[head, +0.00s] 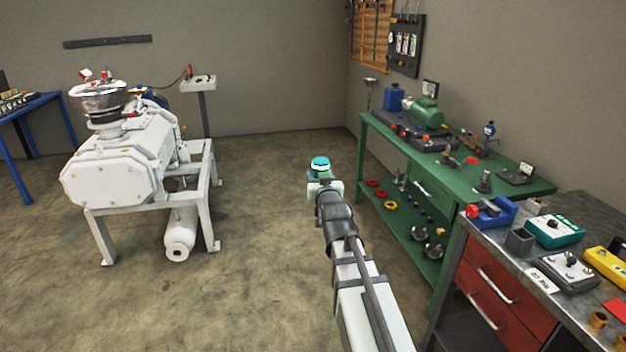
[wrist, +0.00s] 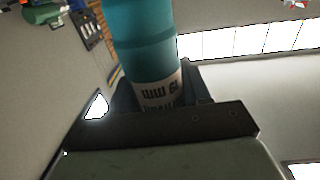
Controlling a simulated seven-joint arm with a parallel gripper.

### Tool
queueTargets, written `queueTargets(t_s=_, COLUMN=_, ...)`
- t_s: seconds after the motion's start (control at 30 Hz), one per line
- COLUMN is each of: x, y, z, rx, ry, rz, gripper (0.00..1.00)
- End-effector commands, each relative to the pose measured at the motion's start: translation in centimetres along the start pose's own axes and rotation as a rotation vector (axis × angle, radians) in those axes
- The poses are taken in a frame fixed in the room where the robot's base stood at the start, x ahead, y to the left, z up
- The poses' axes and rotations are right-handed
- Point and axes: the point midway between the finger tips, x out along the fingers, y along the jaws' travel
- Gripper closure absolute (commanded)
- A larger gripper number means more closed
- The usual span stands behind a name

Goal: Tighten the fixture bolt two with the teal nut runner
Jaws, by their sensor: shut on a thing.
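The teal nut runner (wrist: 150,45) rises out of my gripper (wrist: 160,98) in the wrist view. It is a teal cylinder with a white band that seems to read "19 MM" upside down. In the head view its teal top (head: 320,162) shows just above my gripper (head: 323,184), which is shut on it. The arm is stretched out over open floor, left of the green bench, and the tool touches nothing else that I can see. The lower part of the tool is hidden by the gripper. I cannot pick out fixture bolt two in either view.
A white vacuum pump (head: 115,165) on a white frame stands at left. The green bench (head: 525,183) at right carries a green motor (head: 426,113) and small fixtures. A metal-topped bench (head: 520,262) with red drawers is nearer. The floor between pump and benches is clear.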

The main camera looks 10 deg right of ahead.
Motion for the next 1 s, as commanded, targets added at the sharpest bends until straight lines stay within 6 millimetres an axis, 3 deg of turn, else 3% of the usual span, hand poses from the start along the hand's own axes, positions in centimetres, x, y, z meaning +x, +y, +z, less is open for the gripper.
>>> queueTargets(t_s=0.1, x=-0.1, y=4.2, z=-0.1, rx=0.0, ry=0.003, rz=0.055, gripper=1.0)
queueTargets(t_s=0.47, x=-1.5, y=16.2, z=0.0, rx=0.0, ry=0.003, rz=0.212, gripper=1.0)
queueTargets(t_s=1.0, x=-6.5, y=33.8, z=0.1, rx=0.0, ry=0.003, rz=0.448, gripper=1.0)
